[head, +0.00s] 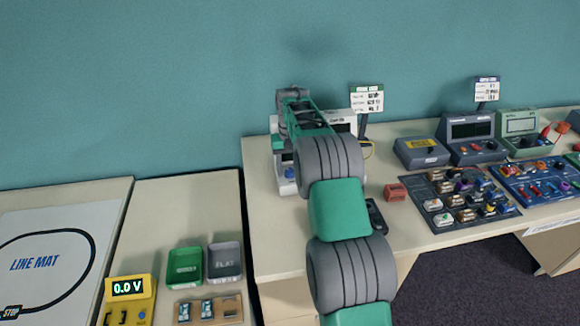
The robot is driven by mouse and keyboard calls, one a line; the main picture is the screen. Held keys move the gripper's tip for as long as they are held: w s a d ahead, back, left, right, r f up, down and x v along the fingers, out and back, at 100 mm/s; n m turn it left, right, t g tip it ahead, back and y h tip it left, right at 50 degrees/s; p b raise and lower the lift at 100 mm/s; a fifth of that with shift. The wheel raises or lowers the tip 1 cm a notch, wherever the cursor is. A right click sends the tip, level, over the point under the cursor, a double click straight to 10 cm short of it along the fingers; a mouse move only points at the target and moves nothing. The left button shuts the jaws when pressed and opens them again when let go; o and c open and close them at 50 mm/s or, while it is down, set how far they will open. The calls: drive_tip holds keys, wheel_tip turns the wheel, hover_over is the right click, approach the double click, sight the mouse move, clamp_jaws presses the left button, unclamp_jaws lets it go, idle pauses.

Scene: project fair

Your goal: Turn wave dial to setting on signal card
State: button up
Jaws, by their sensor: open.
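A pale instrument (344,122) stands against the back wall, mostly hidden behind my arm. A blue round knob (290,173) shows on its lower left front; I cannot tell if this is the wave dial, and no setting is legible. A white card with a green header (367,100) stands on a dark post just right of the instrument; its lines are too small to read. My gripper (300,108) is over the instrument's upper left, its fingertips hard to make out. It is open, with nothing seen in it.
A yellow meter (130,298) and trays stand lower left.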

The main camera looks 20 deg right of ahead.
drive_tip(key=shift+c, duration=0.2)
clamp_jaws()
idle(0.3)
idle(0.3)
drive_tip(key=m, duration=0.7)
drive_tip(key=shift+m, duration=0.3)
drive_tip(key=m, duration=0.4)
drive_tip(key=shift+r+m, duration=0.1)
drive_tip(key=shift+m, duration=2)
